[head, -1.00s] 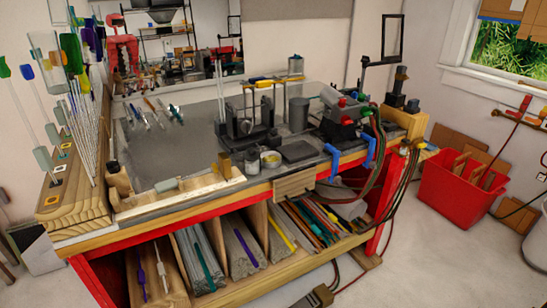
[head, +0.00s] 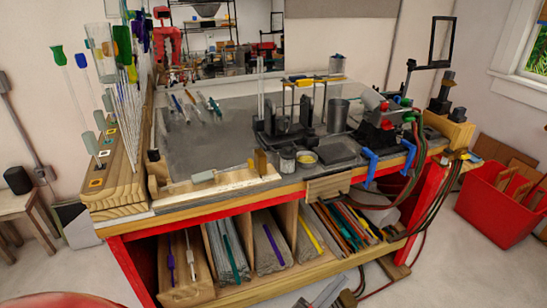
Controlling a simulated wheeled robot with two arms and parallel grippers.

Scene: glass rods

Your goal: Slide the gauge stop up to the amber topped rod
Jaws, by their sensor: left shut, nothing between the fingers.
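A pale wooden gauge rail (head: 225,188) lies along the bench's front edge. A brass-coloured upright piece (head: 260,162), which looks like the gauge stop, stands at its right end. A grey-green cylinder (head: 203,177) lies towards the middle of the rail. Rods with coloured tops, such as green (head: 57,55) and blue (head: 82,60), stand in a wooden block (head: 118,190) at the bench's left end. I cannot single out an amber top among them. Neither of my grippers can be made out, and nothing is seen touching the stop or the rods.
Small jars (head: 287,160) and a dark pad (head: 337,150) sit right of the stop. A torch unit (head: 378,125) with hoses and blue clamps is further right. Bundled rods fill the shelf below. A red bin (head: 497,200) stands on the floor right. Bare grey benchtop (head: 195,145) lies behind the rail.

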